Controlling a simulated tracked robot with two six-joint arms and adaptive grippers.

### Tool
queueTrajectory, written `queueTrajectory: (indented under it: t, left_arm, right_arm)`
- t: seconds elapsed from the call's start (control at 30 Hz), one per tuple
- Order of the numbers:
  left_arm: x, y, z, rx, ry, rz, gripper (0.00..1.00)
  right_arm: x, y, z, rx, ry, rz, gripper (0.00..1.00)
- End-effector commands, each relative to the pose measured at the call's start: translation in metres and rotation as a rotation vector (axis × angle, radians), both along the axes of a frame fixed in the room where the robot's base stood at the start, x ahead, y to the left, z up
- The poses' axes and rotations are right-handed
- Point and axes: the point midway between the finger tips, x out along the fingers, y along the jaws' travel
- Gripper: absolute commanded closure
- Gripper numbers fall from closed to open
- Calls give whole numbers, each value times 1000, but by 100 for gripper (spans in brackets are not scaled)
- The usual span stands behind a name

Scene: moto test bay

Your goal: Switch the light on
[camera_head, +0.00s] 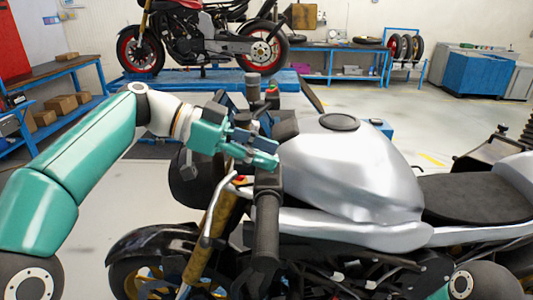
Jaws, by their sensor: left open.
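A silver motorcycle (350,170) stands in front of me, its front end to the left. Its near handlebar grip (267,225) is black and points toward me. A small red-orange part (240,180) shows just left of the inner end of the grip; I cannot tell whether it is the light switch. A dark rounded part (192,178) at the bike's front, possibly the headlight, is partly hidden by my arm and shows no glow. My left gripper (258,150) is open and empty, above the inner end of the grip. I cannot tell whether it touches anything. My right gripper is out of view.
A red and black motorcycle (190,35) stands on a blue lift (210,82) behind. A blue-legged workbench (60,72) with boxes is at left. Another bench (325,48), a tyre rack (403,48) and a blue cabinet (477,74) stand at the back.

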Motion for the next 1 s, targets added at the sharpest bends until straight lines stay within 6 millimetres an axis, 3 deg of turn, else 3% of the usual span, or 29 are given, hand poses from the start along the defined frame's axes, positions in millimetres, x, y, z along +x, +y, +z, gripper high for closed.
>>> queueTrajectory:
  t: [0.3,0.57,0.83,1.0]
  left_arm:
    - [0,-2,-1,0,-1,0,56]
    - [0,-2,-1,0,0,-1,100]
    - [-1,-4,0,8,1,-5,100]
    - [-1,-5,3,52,1,-6,100]
  right_arm:
    - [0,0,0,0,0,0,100]
    - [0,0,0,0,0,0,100]
    - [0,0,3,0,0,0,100]
    - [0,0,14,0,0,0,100]
